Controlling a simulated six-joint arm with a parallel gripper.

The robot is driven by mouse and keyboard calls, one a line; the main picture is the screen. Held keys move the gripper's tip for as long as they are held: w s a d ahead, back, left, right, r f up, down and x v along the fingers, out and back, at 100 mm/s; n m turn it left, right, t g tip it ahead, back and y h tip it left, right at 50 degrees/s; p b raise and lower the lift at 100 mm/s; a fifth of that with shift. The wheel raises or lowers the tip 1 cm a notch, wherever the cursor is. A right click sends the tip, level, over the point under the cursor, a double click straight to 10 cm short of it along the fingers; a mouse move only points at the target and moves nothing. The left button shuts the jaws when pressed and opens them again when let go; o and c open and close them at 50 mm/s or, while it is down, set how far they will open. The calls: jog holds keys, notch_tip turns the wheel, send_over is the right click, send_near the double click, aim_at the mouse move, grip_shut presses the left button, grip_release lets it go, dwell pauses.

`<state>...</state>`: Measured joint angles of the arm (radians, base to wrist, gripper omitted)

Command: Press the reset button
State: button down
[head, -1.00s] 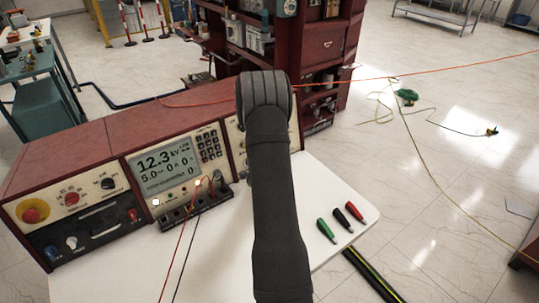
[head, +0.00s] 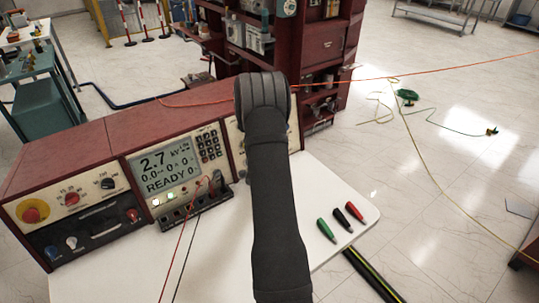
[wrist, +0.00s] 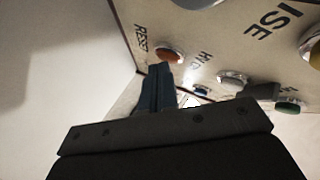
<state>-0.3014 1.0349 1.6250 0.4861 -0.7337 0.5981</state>
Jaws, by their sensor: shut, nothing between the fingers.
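In the head view my dark arm covers the gripper and the right part of the red test console (head: 70,160). The console's screen (head: 165,166) reads 2.7 kV and READY.
Red and black leads (head: 190,222) run from the console's front. Green, black and red probes (head: 343,220) lie on the white table (head: 225,260) right of my arm.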

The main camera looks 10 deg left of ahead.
dwell(0.5)
jog(key=shift+s+d+r, duration=0.25)
jog(key=shift+s+d, duration=0.25)
jog(key=shift+s, duration=0.05)
jog(key=shift+s+d, duration=0.1)
jog(key=shift+s+d+r, duration=0.3)
jog(key=shift+s+d, duration=0.55)
jog(key=shift+s+d+r, duration=0.25)
jog(key=shift+s+d, duration=0.55)
